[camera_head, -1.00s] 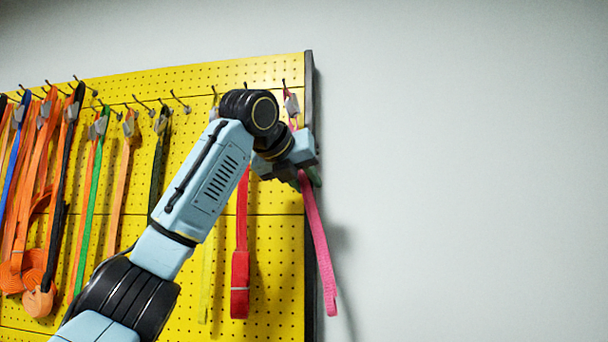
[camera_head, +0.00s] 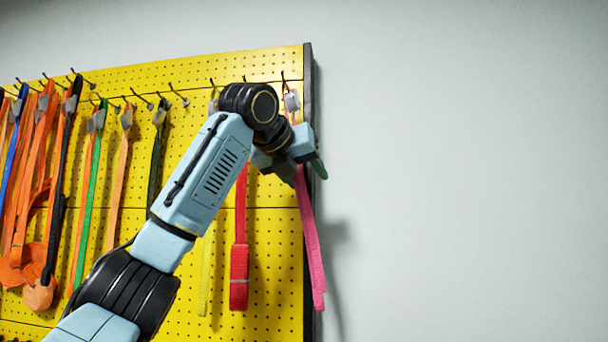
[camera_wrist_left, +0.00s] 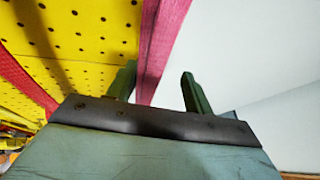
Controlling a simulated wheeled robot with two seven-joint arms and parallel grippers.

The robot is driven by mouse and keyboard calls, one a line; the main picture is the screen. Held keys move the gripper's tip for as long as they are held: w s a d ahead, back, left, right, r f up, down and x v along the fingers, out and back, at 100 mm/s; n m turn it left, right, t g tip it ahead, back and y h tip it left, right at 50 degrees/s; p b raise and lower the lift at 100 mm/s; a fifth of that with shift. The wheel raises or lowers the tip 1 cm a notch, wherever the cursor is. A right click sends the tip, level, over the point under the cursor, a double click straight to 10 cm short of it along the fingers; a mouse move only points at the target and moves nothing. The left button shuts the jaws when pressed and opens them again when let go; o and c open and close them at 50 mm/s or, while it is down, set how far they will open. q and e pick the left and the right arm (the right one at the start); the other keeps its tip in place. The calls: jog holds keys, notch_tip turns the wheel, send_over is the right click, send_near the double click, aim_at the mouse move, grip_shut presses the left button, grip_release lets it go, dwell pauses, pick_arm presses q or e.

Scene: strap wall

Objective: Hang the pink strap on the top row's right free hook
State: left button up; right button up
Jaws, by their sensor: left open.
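The pink strap (camera_head: 311,250) hangs at the right edge of the yellow pegboard. Its grey top piece (camera_head: 291,101) is just under the rightmost top hook (camera_head: 284,77), and a thin pink loop appears to run up to that hook. My left gripper (camera_head: 303,172) is at the strap below the grey piece, its jaws open. In the left wrist view the strap (camera_wrist_left: 162,40) passes between the two green fingers (camera_wrist_left: 160,88), closer to the left one. The arm hides part of the strap's upper length. My right gripper is out of view.
A red strap (camera_head: 239,270) and a yellow strap (camera_head: 204,280) hang left of the gripper, partly behind my arm. Several orange, green, blue and black straps fill the left of the pegboard (camera_head: 275,230). The wall right of the dark board edge (camera_head: 309,70) is clear.

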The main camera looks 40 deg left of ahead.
pick_arm(q)
jog(key=b+v, duration=0.2)
jog(key=v, duration=1.1)
jog(key=shift+s, duration=0.2)
